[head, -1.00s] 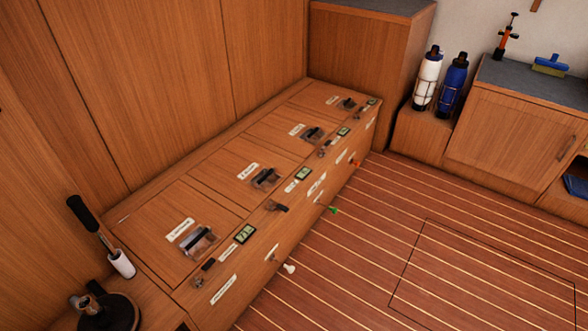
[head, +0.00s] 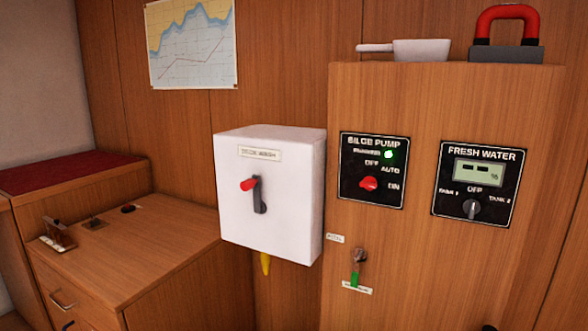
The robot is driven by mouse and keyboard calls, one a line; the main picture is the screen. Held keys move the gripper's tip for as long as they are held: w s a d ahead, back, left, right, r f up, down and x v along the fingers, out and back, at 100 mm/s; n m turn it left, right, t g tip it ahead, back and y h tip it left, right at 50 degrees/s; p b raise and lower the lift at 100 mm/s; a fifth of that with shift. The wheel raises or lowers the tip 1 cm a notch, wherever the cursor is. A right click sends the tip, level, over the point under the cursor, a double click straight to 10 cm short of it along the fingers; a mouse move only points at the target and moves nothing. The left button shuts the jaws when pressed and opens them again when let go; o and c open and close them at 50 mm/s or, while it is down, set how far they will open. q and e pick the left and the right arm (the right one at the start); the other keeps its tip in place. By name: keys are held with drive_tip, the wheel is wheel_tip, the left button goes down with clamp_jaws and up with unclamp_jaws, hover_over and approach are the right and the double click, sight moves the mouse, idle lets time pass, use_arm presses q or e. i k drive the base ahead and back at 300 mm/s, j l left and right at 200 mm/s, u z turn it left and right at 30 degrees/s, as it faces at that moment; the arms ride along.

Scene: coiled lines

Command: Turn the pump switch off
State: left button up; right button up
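The bilge pump panel (head: 374,198) is a black plate on the wooden cabinet front, right of centre in the head view. It carries a red rotary knob (head: 368,183) with the labels OFF, AUTO and ON around it. The knob seems to point right, towards ON, but its exact setting is hard to tell. A green lamp (head: 388,154) is lit at the panel's upper right. Neither of my grippers is in view, and nothing touches the knob.
A white box (head: 270,215) with a red-tipped lever stands out from the wall left of the panel. A fresh water panel (head: 478,185) is to the right. A small valve (head: 360,257) sits below. A wooden counter (head: 130,245) extends at lower left.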

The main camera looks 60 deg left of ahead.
sight(369, 183)
drive_tip(key=u, duration=1.55)
